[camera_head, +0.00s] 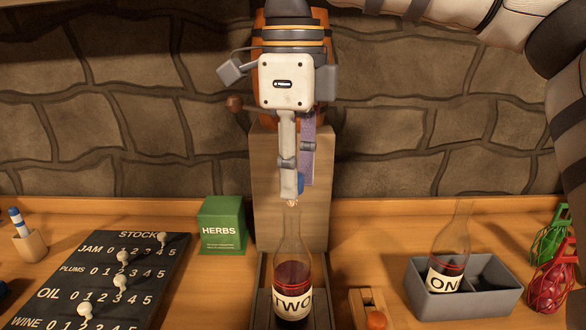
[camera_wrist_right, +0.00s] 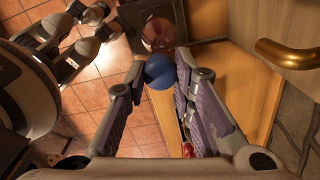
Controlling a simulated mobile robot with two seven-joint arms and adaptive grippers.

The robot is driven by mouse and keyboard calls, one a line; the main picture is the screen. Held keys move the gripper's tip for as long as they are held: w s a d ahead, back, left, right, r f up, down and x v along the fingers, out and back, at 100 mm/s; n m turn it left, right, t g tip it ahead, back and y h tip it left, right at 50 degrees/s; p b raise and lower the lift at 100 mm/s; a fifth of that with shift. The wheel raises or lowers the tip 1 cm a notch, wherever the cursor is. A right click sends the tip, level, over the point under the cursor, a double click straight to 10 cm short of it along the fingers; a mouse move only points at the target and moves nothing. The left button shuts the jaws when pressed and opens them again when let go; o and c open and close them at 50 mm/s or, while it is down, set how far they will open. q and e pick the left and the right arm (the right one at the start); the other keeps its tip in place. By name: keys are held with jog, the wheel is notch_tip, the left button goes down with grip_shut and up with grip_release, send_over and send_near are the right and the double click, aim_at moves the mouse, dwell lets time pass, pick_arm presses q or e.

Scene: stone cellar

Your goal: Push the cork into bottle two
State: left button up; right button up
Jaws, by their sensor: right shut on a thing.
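Bottle two (camera_head: 292,272), clear glass with dark red wine and a label reading TWO, stands upright at the front centre. My right gripper (camera_head: 295,190) is above it, fingers pointing down, shut on the cork, whose blue round top (camera_head: 300,183) shows between the fingers. The blue top also shows in the right wrist view (camera_wrist_right: 159,71), with the bottle (camera_wrist_right: 158,33) beyond it. The cork's pale lower end (camera_head: 292,203) is at the bottle mouth; I cannot tell whether it touches or has entered. My left gripper is not in view.
A wooden board (camera_head: 262,190) stands behind the bottle. Right are a small wooden holder (camera_head: 366,302) and a grey crate (camera_head: 420,296) with another bottle (camera_head: 452,247). Left are a green HERBS box (camera_head: 222,215), a black stock board (camera_head: 140,265) and a pen cup (camera_head: 30,245).

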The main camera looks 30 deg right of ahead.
jog(key=shift+f, duration=1.5)
dwell(0.3)
jog(key=o, duration=0.8)
jog(key=shift+o, duration=0.2)
notch_tip(320, 180, up, 12)
